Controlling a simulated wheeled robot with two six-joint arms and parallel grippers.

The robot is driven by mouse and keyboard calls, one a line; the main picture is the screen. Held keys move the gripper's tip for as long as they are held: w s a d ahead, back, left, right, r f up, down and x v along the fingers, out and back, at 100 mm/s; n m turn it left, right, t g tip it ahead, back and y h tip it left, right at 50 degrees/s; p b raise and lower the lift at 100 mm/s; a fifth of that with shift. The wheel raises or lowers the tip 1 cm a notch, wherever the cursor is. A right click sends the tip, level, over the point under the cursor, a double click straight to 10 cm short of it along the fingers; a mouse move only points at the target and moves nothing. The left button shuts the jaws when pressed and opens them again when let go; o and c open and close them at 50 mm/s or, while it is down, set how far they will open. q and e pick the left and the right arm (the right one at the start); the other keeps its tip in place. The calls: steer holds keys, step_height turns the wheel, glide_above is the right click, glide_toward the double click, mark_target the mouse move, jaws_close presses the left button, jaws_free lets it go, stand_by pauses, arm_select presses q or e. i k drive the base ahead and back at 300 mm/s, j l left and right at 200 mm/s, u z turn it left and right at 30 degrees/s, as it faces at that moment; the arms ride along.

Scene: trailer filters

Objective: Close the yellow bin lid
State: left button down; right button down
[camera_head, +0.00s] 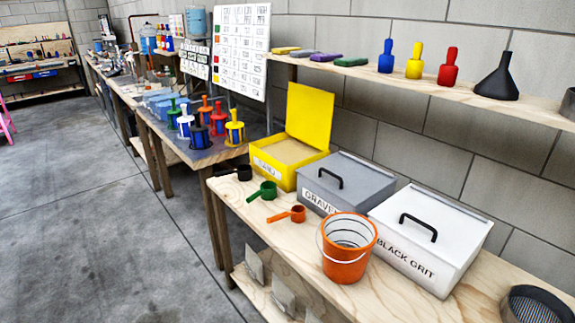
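The yellow bin (270,169) stands on the wooden bench, at the left of a row of bins. Its yellow lid (309,115) is open and stands up, leaning slightly back at the bin's rear edge. Tan material fills the bin nearly to its rim, and a white label is on its front. Neither of my grippers shows in the head view.
Beside it are a closed grey bin (345,180) and a closed white bin (430,235). In front lie black (238,173), green (264,190) and orange (288,214) scoops and an orange bucket (349,247). A wall shelf (425,85) with bottles and a funnel runs above.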

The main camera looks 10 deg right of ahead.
mark_target(310, 110)
steer(key=i+j, duration=0.2)
steer(key=i, duration=0.3)
steer(key=i+j, duration=0.25)
steer(key=i, duration=0.25)
